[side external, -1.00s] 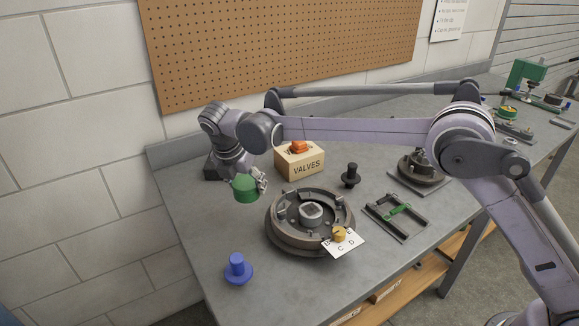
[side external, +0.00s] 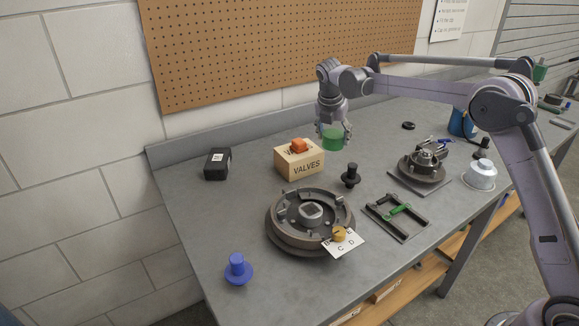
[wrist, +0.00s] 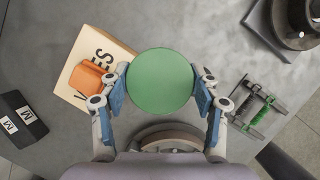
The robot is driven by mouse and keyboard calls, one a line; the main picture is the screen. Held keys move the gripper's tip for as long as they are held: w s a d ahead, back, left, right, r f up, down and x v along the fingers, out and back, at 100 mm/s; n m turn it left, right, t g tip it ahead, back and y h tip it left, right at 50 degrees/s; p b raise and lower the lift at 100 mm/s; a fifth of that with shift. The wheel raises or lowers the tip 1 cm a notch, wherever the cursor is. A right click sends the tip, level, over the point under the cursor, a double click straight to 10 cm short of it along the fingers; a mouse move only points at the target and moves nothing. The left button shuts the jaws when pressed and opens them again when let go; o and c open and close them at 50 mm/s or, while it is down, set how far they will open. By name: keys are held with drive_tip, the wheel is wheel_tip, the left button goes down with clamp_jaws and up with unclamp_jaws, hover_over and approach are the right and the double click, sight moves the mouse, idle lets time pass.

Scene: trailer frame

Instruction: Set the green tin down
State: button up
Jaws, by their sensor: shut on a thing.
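The green tin (side external: 333,139) is held in my gripper (side external: 334,133), which is shut on its sides. In the side view the tin hangs above the bench, to the right of the VALVES box. In the wrist view the round green top of the tin (wrist: 160,82) sits between the two blue-padded fingers of my gripper (wrist: 160,90). The tin's underside and its exact height over the bench are hard to tell.
The VALVES box (side external: 299,163) with an orange part (side external: 299,146) stands close by. A black knob (side external: 350,175), a round metal fixture (side external: 280,236), a frame with a green bar (side external: 414,222) and a mounted round part (side external: 421,171) stand nearby. A black box (side external: 217,164) sits at the left.

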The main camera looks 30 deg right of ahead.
drive_tip(key=s+d+m, duration=0.1)
drive_tip(key=s+d, duration=0.2)
drive_tip(key=d, duration=1)
drive_tip(key=s+d+m, duration=0.1)
drive_tip(key=s+d, duration=0.3)
drive_tip(key=d, duration=0.9)
drive_tip(key=w+a+f, duration=0.2)
drive_tip(key=w, duration=0.1)
drive_tip(key=w+a+f, duration=0.2)
drive_tip(key=w, duration=0.1)
drive_tip(key=w+a+f, duration=0.2)
drive_tip(key=w, duration=0.1)
drive_tip(key=shift+w+a+f, duration=0.15)
drive_tip(key=shift+w+f, duration=0.05)
drive_tip(key=shift+f, duration=2.15)
drive_tip(key=shift+f, duration=0.15)
drive_tip(key=o, duration=1.2)
